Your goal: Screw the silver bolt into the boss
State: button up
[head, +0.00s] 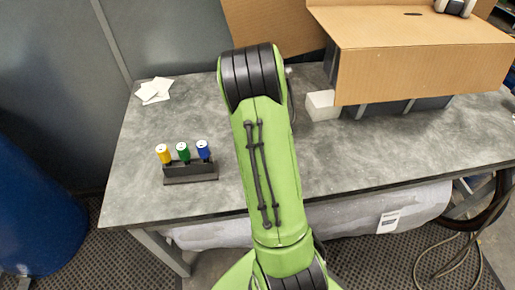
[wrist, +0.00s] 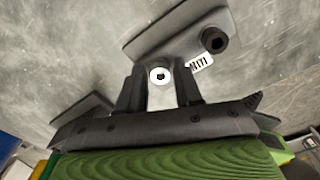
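In the wrist view, my gripper (wrist: 160,92) points at a dark flat fixture (wrist: 155,40) on the grey bench. The silver bolt (wrist: 160,75), with a dark hex socket in its head, sits between my two fingers, which close on its sides. A black socket-head bolt (wrist: 214,40) stands on the fixture to the right, by a white printed label (wrist: 200,63). I cannot make out the boss or whether the silver bolt's lower end is in it. In the head view my green arm hides the gripper and fixture.
On the bench (head: 140,190), a black rack (head: 190,173) with yellow, green and blue capped items stands left of my arm. White papers (head: 154,90) lie behind it. A white box (head: 322,105) and a large cardboard box (head: 415,60) stand right. A blue drum (head: 35,210) is at far left.

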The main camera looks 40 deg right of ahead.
jog(key=shift+n, duration=0.3)
grip_shut()
jog(key=m, duration=0.4)
jog(key=shift+m, duration=0.3)
jog(key=m, duration=0.4)
jog(key=shift+m, duration=0.3)
jog(key=m, duration=0.4)
jog(key=shift+s+m, duration=0.1)
jog(key=shift+m, duration=0.2)
